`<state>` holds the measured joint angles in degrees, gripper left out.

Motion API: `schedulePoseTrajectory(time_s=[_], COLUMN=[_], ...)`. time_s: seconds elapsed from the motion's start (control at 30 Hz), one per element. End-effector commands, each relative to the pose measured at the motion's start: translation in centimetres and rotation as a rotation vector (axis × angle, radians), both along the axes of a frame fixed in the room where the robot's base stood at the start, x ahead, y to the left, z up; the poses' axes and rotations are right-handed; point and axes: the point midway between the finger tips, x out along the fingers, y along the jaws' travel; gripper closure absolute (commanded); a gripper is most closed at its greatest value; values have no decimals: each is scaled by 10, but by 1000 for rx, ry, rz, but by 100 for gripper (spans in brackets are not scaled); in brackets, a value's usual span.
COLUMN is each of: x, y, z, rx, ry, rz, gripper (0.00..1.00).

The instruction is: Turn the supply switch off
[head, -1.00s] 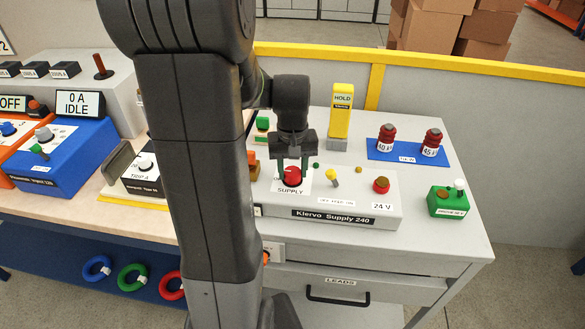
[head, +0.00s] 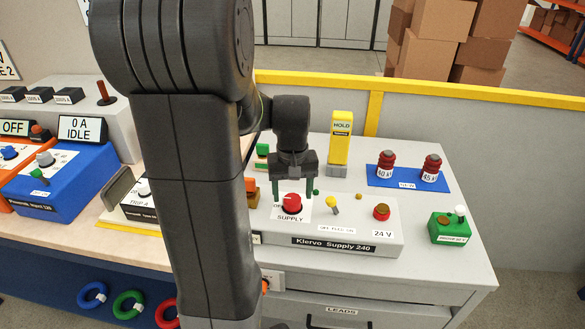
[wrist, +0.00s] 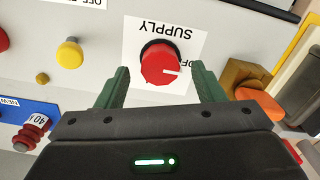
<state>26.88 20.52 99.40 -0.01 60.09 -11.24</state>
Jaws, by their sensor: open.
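The supply switch is a red round knob (head: 292,203) on a white plate lettered SUPPLY, on top of the grey Klervo Supply 240 box (head: 360,243). In the wrist view the red knob (wrist: 160,63) shows a white pointer line facing the partly hidden OFF lettering. My gripper (head: 292,192) is above the knob, pointing down, with its green fingers spread. In the wrist view the open fingers (wrist: 161,84) stand apart, one to each side of the knob's near edge, with nothing between them.
On the same box are a yellow toggle (head: 332,203) and a red button (head: 381,211). A yellow HOLD block (head: 341,138) stands behind. A green box (head: 450,228) and blue mat (head: 408,178) are at right. A blue unit (head: 55,180) is at left.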

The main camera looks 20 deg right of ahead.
Motion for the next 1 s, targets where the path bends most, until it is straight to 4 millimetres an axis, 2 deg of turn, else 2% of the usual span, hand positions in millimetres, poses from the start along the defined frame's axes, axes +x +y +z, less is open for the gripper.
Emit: schedulePoseTrajectory(time_s=[0.3,0.5,0.7,1.0], x=[1,1,0,0], y=[0,0,0,0], z=[73,106,119,120], rx=[-4,-2,0,0], ry=[-6,-5,-1,-1], rz=[0,1,1,1], gripper=[38,38,38,38])
